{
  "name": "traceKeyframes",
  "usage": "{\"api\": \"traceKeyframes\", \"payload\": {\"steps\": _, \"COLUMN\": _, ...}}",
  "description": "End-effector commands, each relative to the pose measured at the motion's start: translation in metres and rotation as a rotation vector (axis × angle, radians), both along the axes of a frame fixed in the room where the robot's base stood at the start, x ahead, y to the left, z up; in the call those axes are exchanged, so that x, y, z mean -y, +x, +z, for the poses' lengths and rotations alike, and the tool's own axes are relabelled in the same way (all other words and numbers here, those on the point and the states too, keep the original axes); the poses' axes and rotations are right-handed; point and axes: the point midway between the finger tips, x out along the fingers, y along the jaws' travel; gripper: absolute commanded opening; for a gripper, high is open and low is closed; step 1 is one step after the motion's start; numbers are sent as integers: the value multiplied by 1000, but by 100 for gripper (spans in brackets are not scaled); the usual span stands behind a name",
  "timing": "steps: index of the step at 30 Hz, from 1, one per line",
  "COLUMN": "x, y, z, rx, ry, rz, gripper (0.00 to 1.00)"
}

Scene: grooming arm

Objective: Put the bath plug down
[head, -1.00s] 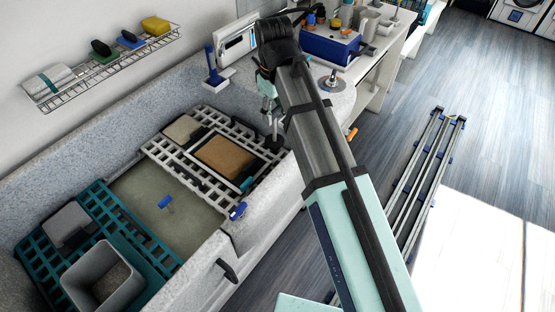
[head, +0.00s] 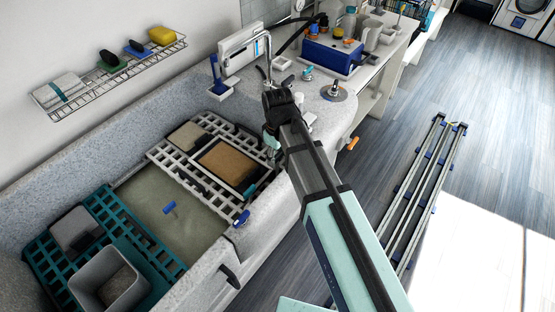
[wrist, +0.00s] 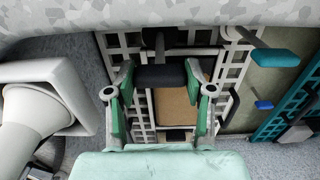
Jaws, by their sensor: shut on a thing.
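My gripper (wrist: 160,80) has green-padded fingers, seen in the wrist view on both sides of a black piece that I take to be the bath plug (wrist: 160,77). It is shut on this piece and holds it above the white grid rack (wrist: 227,85) over the tub. In the head view my gripper (head: 269,143) is over the rack's right end, by the tub's rim. The arm hides most of the plug there. I cannot tell whether the plug touches anything below.
A framed brown mat (head: 226,163) lies on the white rack (head: 205,185). A teal rack (head: 45,258) with a grey bin (head: 110,285) spans the tub's near left. A blue box (head: 333,58) stands behind.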

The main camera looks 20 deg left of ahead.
Motion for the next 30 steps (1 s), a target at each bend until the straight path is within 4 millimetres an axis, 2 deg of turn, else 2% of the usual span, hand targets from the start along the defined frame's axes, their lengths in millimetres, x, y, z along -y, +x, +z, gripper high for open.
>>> {"api": "traceKeyframes", "payload": {"steps": 7, "x": 0, "y": -1, "z": -26, "rx": -2, "ry": -1, "rz": 0, "gripper": 0}}
{"api": "traceKeyframes", "payload": {"steps": 19, "x": 0, "y": 0, "z": -32, "rx": -1, "ry": -1, "rz": 0, "gripper": 0}}
{"api": "traceKeyframes", "payload": {"steps": 20, "x": 0, "y": 0, "z": -31, "rx": 0, "ry": -1, "rz": 0, "gripper": 60}}
{"api": "traceKeyframes", "payload": {"steps": 21, "x": 0, "y": 0, "z": -31, "rx": 0, "ry": -1, "rz": 0, "gripper": 74}}
{"api": "traceKeyframes", "payload": {"steps": 22, "x": 0, "y": 0, "z": -31, "rx": 0, "ry": -1, "rz": 0, "gripper": 78}}
{"api": "traceKeyframes", "payload": {"steps": 30, "x": 0, "y": 0, "z": -31, "rx": -1, "ry": -1, "rz": 0, "gripper": 78}}
